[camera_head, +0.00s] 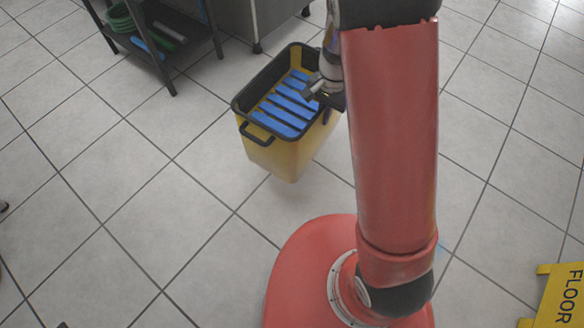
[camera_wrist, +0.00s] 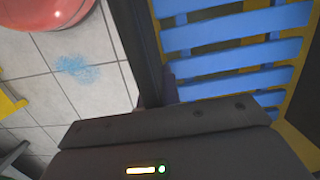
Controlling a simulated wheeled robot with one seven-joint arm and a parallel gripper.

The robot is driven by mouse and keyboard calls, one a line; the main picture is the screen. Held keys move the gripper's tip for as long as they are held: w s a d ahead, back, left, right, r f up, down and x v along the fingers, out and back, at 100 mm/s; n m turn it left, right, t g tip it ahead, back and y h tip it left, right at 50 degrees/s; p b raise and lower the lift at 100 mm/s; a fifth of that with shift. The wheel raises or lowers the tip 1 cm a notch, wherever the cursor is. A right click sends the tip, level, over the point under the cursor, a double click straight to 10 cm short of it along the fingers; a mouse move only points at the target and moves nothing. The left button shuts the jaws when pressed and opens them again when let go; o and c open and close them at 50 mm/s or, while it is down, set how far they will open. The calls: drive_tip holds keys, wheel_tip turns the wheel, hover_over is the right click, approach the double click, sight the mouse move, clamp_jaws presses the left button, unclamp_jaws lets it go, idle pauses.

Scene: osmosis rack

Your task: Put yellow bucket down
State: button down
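The yellow bucket (camera_head: 283,158) has a black rim and blue slats inside. In the head view it is upright beyond my red base, with tiled floor around it. I cannot tell for sure whether its bottom touches the floor. My gripper (camera_head: 326,98) is at the bucket's right rim, partly hidden behind my red arm. In the wrist view the dark rim (camera_wrist: 143,45) runs down to the gripper's fingers (camera_wrist: 158,92), with the blue slats (camera_wrist: 235,50) to its right. The fingers appear closed around the rim, though their tips are mostly hidden.
A black shelf (camera_head: 165,45) with green and blue items stands at the upper left. A grey cabinet (camera_head: 262,20) is behind the bucket. A yellow floor sign (camera_head: 562,298) is at the lower right. Open tiles lie left of the bucket. A blue floor patch (camera_wrist: 77,68) shows beside it.

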sight(316, 152)
drive_tip(key=shift+a+r+m, duration=0.35)
drive_tip(key=shift+r+m, duration=0.05)
drive_tip(key=shift+r, duration=0.4)
wheel_tip(316, 152, down, 20)
drive_tip(key=b, duration=0.4)
drive_tip(key=shift+r+b, duration=0.25)
drive_tip(key=shift+b, duration=0.1)
drive_tip(key=shift+s+f, duration=0.1)
drive_tip(key=shift+f, duration=0.05)
drive_tip(key=c, duration=1.6)
unclamp_jaws()
